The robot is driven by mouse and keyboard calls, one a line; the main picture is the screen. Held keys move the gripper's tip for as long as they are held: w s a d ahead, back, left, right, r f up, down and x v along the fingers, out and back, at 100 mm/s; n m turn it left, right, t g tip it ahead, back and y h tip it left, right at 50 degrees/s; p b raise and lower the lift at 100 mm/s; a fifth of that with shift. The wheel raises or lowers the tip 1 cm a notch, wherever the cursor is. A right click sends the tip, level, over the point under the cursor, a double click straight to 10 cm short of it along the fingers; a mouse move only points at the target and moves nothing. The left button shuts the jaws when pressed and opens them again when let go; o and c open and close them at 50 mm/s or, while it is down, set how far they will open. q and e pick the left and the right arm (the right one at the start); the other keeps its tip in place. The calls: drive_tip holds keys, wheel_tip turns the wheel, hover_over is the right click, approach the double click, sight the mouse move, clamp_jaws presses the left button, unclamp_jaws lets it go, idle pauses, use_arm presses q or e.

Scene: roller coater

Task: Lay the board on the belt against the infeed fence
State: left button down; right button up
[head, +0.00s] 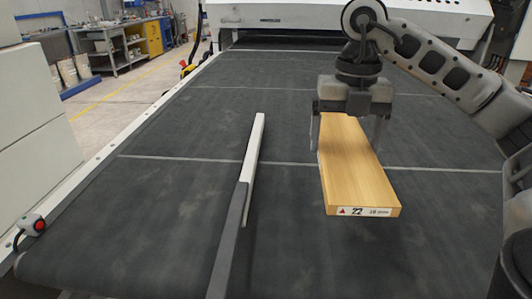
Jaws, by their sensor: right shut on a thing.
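The wooden board (355,175) is light brown with a label on its near end. My right gripper (347,135) is shut on the board's far part, with one finger on each long side. The board points toward me, to the right of the fence. Whether it touches the belt or hangs just above it, I cannot tell. The infeed fence (247,180) is a long pale and grey bar running lengthwise on the dark belt (150,215). A clear gap of belt lies between fence and board. My left gripper is not in view.
The white coater housing (290,15) stands at the belt's far end. A red button (39,225) sits on the left frame rail. White blocks (35,120) stand at the left. Pale lines cross the belt. The belt left of the fence is clear.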

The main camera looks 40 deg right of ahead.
drive_tip(key=w+d+f+b, duration=0.1)
drive_tip(key=w+f, duration=0.3)
drive_tip(key=w, duration=0.6)
hover_over(294, 172)
drive_tip(key=f, duration=0.4)
drive_tip(key=shift+s+a+f, duration=0.1)
drive_tip(key=shift+s+f, duration=0.25)
drive_tip(key=shift+f, duration=0.05)
drive_tip(key=shift+w+f, duration=0.15)
drive_tip(key=shift+f, duration=0.05)
drive_tip(key=f, duration=0.3)
drive_tip(key=shift+w+p, duration=0.2)
drive_tip(key=shift+p, duration=0.2)
drive_tip(key=shift+f, duration=0.3)
drive_tip(key=shift+f, duration=0.15)
drive_tip(key=o, duration=1)
drive_tip(key=shift+o, duration=0.2)
